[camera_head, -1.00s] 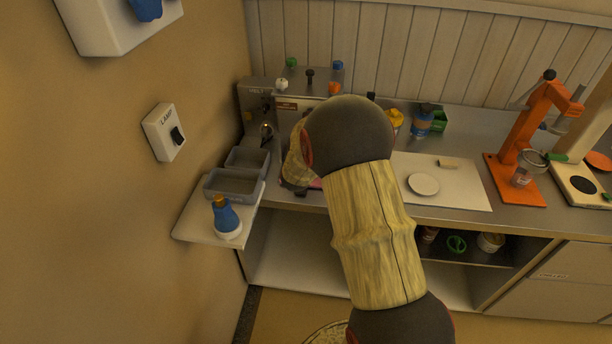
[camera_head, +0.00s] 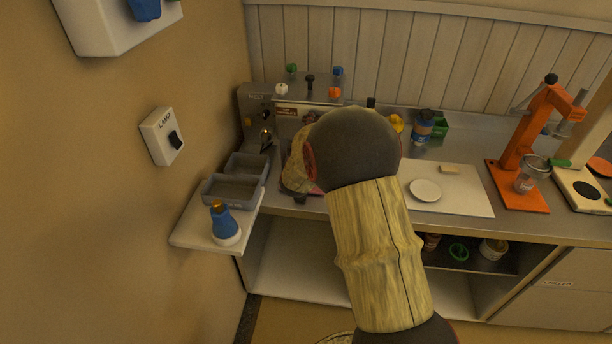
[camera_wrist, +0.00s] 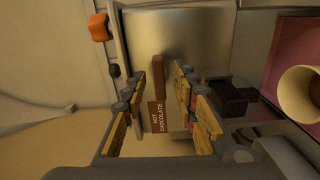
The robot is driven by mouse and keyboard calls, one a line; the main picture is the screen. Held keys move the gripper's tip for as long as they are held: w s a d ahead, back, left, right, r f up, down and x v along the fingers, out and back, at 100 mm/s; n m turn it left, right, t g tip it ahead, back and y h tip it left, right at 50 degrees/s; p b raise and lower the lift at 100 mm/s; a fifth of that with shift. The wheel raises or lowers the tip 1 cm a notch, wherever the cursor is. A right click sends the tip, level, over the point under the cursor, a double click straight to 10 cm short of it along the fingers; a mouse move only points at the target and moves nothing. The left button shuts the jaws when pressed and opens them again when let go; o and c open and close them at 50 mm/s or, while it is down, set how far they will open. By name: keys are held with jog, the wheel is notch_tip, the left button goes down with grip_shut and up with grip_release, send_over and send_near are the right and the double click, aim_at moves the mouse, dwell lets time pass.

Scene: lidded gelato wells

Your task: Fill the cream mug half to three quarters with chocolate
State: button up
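My gripper (camera_wrist: 161,98) is open in the wrist view, its yellow-padded fingers apart with nothing held. Between and beyond the fingers are a brown label reading "HOT CHOCOLATE" (camera_wrist: 157,117) and a small brown bar (camera_wrist: 158,77) on the metal dispenser front (camera_wrist: 180,35). I cannot tell whether the fingers touch the bar. The cream mug (camera_wrist: 300,92) is at the right edge of the wrist view, partly cut off, on a dark pink surface (camera_wrist: 288,48).
A black block-like part (camera_wrist: 232,97) lies between the right finger and the mug. Grey bins (camera_head: 233,190) and a blue bottle (camera_head: 224,222) stand left. A white board with a plate (camera_head: 425,190) and an orange press (camera_head: 520,150) are to the right.

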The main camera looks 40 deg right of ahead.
jog(key=p+v, duration=0.1)
jog(key=v, duration=0.4)
jog(key=shift+s+a, duration=0.3)
jog(key=v, duration=1.2)
